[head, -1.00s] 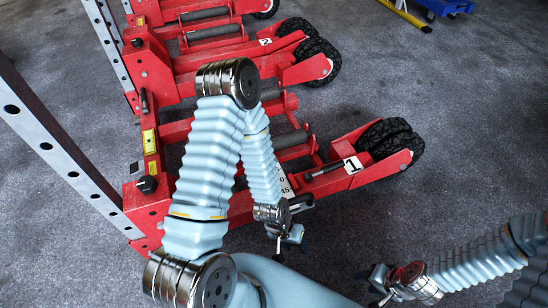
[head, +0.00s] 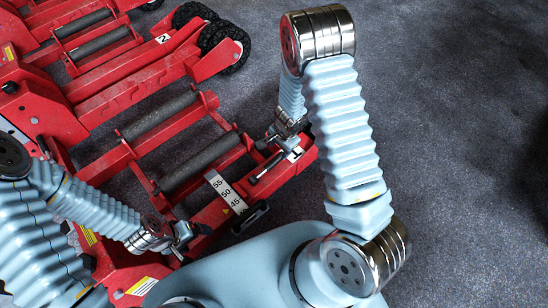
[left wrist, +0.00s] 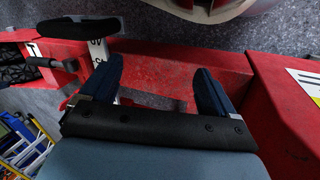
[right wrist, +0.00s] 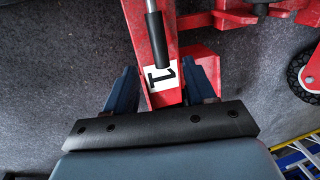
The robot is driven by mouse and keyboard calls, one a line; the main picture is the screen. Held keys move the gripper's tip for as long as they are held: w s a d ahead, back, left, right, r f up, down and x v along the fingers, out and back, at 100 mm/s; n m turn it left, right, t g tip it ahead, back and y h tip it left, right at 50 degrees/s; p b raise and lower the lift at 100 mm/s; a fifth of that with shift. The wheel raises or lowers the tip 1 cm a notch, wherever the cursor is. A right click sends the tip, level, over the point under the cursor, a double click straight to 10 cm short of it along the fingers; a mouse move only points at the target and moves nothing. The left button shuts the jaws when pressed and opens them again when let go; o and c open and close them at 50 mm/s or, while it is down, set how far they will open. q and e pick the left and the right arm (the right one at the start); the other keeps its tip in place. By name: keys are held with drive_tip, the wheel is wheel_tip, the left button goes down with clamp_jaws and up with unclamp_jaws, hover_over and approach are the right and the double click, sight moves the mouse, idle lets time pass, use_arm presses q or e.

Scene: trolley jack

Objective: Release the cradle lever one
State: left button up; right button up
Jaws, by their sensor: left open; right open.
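Cradle lever one, a rod with a dark grip (right wrist: 160,40), lies along the red arm of cradle one (right wrist: 134,14), by a white plate marked 1 (right wrist: 160,76). The lever also shows in the head view (head: 266,168). My right gripper (right wrist: 162,86) is open, its fingers on either side of the red arm near the plate; the grip lies just beyond the fingertips, not held. In the head view my right gripper (head: 288,146) is partly hidden by my wrist. My left gripper (left wrist: 158,78) is open and empty over the red frame, beside the scale (head: 225,192).
A black pad-like handle (head: 250,217) sticks out beside the scale, near my left gripper. Cradle two, with plate 2 (head: 163,38) and black wheels (head: 222,42), stands at the back left. Grey rollers (head: 200,162) lie between the red arms. Floor at the right (head: 440,100) is clear.

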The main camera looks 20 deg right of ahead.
sight(276, 160)
use_arm(q)
drive_tip(key=f+b, duration=0.1)
drive_tip(key=a+f+b, duration=0.1)
drive_tip(key=f, duration=0.1)
drive_tip(key=f+b, duration=0.1)
drive_tip(key=shift+w+a+f, duration=0.15)
drive_tip(key=shift+w, duration=0.15)
use_arm(e)
drive_tip(key=f, duration=0.3)
drive_tip(key=w+f, duration=0.1)
drive_tip(key=f, duration=0.5)
drive_tip(key=shift+w+a+f, duration=0.25)
drive_tip(key=shift+w+f, duration=0.05)
drive_tip(key=shift+f, duration=0.05)
clamp_jaws()
